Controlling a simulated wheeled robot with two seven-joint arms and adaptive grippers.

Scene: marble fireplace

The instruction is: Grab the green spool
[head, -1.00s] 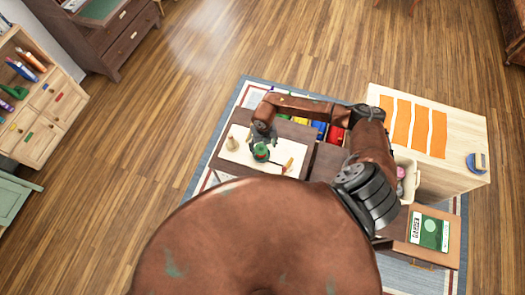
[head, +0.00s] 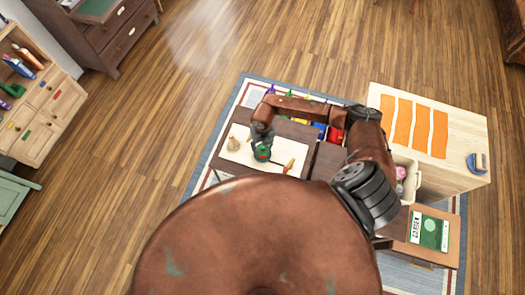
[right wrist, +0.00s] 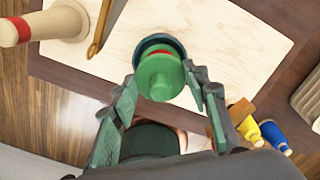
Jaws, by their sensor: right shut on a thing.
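The green spool (head: 262,154) stands on a pale board (head: 236,156) on the dark brown table. In the right wrist view the spool (right wrist: 160,78) has a round top, a red band and a wider dark green base. My right gripper (head: 262,143) has come down over it from above. In the right wrist view its two fingers (right wrist: 162,84) are on either side of the spool, shut on it. The spool appears still at the board; any gap beneath it cannot be told. My left gripper is not in view.
Yellow (right wrist: 248,127) and blue (right wrist: 275,134) pieces are right of the gripper. A wooden cabinet (head: 450,110) with orange strips stands at right.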

